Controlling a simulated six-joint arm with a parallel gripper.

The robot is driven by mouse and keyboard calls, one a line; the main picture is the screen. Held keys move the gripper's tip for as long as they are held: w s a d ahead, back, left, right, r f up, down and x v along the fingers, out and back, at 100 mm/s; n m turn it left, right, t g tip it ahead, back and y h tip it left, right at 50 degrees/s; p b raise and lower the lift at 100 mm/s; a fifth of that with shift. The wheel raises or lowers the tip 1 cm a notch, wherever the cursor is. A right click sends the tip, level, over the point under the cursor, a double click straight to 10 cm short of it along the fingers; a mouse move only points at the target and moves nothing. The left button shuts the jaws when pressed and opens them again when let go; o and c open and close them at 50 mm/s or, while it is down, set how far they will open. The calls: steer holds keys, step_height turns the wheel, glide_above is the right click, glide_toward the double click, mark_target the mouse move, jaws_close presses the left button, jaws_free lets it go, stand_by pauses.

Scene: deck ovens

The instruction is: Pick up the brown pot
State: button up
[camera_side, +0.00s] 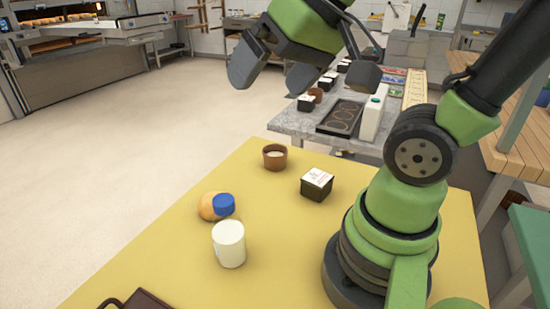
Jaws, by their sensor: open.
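No part of the pot is hidden.
A black box with a white top (317,184) stands right of the pot. A white cup (229,244), a blue-capped tan item (217,206) and a dark brown object (138,300) are nearer. A grey counter (300,122) holding a white bottle (374,113) lies beyond.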

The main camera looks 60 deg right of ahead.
steer(key=w+d+f+m+h, duration=0.1)
steer(key=w+d+f, duration=0.2)
steer(key=w+d, duration=0.25)
steer(key=m+g+h, duration=0.2)
steer(key=g+h, duration=0.1)
steer(key=g, duration=0.1)
glide_toward(275, 150)
step_height(275, 150, down, 2)
steer(key=x, duration=0.4)
steer(key=shift+f, duration=0.25)
steer(key=shift+t, duration=0.3)
steer(key=shift+x, duration=2.85)
steer(key=shift+w+d+r, duration=0.1)
steer(key=shift+w+d, duration=0.05)
steer(key=c, duration=1.1)
steer(key=shift+o, duration=0.2)
